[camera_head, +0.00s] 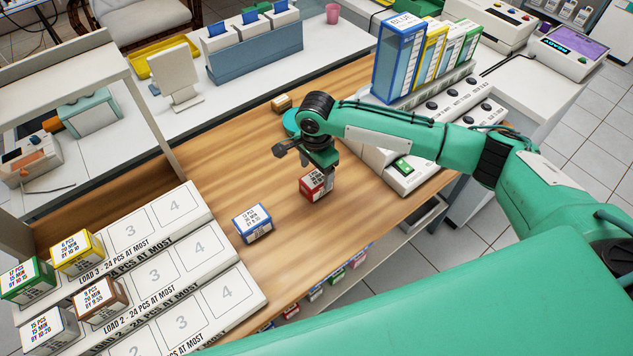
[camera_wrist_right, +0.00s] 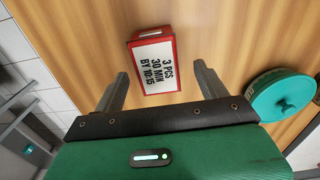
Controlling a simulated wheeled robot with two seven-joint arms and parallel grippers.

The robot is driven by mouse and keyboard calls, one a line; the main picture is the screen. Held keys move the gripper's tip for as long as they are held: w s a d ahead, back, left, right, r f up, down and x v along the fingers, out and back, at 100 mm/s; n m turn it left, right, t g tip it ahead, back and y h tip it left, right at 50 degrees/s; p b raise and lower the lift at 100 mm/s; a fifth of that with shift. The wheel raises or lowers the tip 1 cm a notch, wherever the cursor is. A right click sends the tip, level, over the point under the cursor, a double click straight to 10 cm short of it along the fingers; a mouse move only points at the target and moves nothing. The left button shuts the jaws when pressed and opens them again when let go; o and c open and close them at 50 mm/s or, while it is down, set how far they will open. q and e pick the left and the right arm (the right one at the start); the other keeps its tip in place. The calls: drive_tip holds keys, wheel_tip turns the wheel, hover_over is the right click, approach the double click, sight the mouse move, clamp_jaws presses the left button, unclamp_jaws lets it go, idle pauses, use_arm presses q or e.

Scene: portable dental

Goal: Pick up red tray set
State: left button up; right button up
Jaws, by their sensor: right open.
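The red tray set (camera_head: 314,184) is a small red box with a white label on the wooden table. In the right wrist view the red tray set (camera_wrist_right: 152,62) reads "3 PCS 30 MIN BY 10:15". My right gripper (camera_head: 310,172) is above it, pointing down. In the wrist view the right gripper (camera_wrist_right: 160,85) has its two fingers spread apart, with the red box just past and between the fingertips. I see no contact with it. My left gripper is not in view.
A blue-edged box (camera_head: 253,223) stands left of the red one. White numbered load racks (camera_head: 215,293) with several boxes fill the lower left. A round teal-lidded object (camera_wrist_right: 283,95) is beside the gripper. Tall colored boxes (camera_head: 398,58) stand behind on a white panel.

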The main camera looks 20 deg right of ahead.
sight(316, 177)
drive_tip(key=f, duration=0.2)
drive_tip(key=f+p, duration=0.1)
drive_tip(key=f, duration=0.1)
drive_tip(key=shift+s+f, duration=0.2)
drive_tip(key=shift+f, duration=0.2)
drive_tip(key=c, duration=1)
drive_tip(key=shift+r, duration=0.1)
drive_tip(key=shift+c, duration=0.9)
